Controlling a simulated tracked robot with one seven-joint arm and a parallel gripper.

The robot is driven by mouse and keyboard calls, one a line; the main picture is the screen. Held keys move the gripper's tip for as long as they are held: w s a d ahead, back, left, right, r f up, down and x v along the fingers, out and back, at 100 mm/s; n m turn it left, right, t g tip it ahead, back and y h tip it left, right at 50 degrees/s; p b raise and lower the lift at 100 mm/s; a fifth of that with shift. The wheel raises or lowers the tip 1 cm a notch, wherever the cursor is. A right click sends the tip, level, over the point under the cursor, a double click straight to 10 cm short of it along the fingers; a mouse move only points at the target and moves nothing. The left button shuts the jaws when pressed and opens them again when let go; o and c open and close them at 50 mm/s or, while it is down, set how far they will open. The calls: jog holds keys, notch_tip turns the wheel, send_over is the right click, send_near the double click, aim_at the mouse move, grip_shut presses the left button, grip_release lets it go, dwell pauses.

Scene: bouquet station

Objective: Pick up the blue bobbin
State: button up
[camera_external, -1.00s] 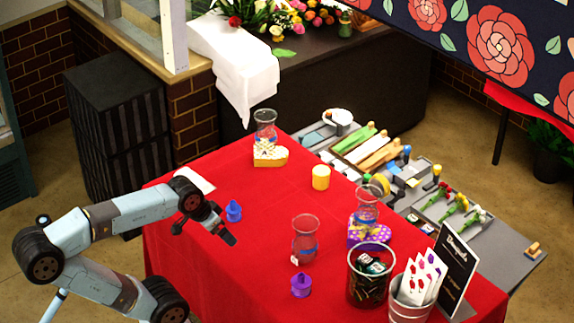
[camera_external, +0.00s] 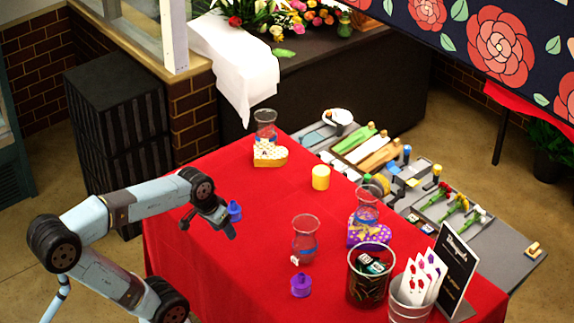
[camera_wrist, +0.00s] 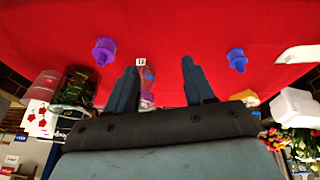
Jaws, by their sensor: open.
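The blue bobbin (camera_external: 236,210) stands upright on the red tablecloth (camera_external: 265,190) near its left side. It also shows in the wrist view (camera_wrist: 237,60), right of my fingers. My gripper (camera_external: 208,226) is open and empty over the left part of the table, apart from the bobbin in the wrist view. One finger overlaps the bobbin's lower left in the external view. My two fingers also show in the wrist view (camera_wrist: 160,70), with no bobbin between them.
A purple bobbin (camera_external: 301,286) stands near a glass vase (camera_external: 305,240). A dark bucket (camera_external: 368,285) and a card holder (camera_external: 412,295) are at the right. Cloth around the blue bobbin is clear.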

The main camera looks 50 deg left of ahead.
jog(key=w+a+f+n+g+h, duration=0.4)
jog(key=w+a+n, duration=0.1)
jog(key=w+n, duration=0.2)
jog(key=n+t+h, duration=0.8)
jog(key=n+h, duration=0.4)
jog(key=n, duration=0.3)
send_near(236, 206)
jog(key=shift+y, duration=0.3)
jog(key=x, duration=0.5)
jog(key=shift+w+d+r, duration=0.15)
jog(key=shift+w+r, duration=0.2)
jog(key=shift+w, duration=0.05)
jog(key=shift+s+x, duration=0.15)
jog(key=shift+x, duration=1.15)
jog(key=shift+s+x, duration=0.2)
jog(key=shift+x, duration=1.15)
jog(key=shift+d+f, duration=0.1)
jog(key=shift+f, duration=0.05)
grip_shut()
